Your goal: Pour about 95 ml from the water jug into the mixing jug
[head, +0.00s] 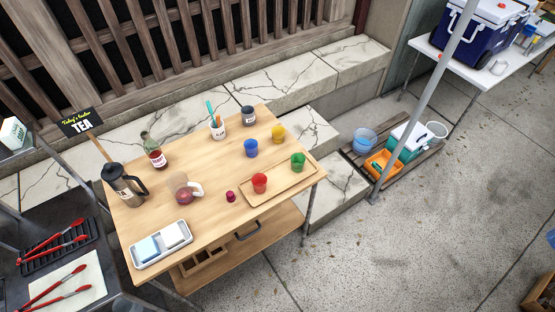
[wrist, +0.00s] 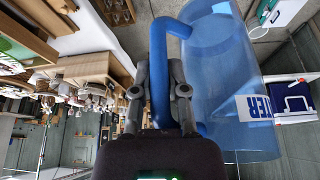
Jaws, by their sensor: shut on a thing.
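The water jug (wrist: 225,75) is a large see-through blue jug with a white label whose visible letters read "TER". It fills the right of the wrist view. My gripper (wrist: 164,75) is shut on its solid blue handle (wrist: 160,95). How much water is in it I cannot tell. My gripper is not in the head view. A clear jug with a pale handle, likely the mixing jug (head: 186,190), stands upright on the wooden table in the head view. It has dark red content low inside. I see no mixing jug near the water jug in the wrist view.
The wooden table (head: 215,235) also holds a french press (head: 122,184), a dark bottle (head: 154,152), a white tray (head: 162,245), several coloured cups and a small dark red pot (head: 231,197). A blue tub (head: 364,140) and cooler sit on a pallet.

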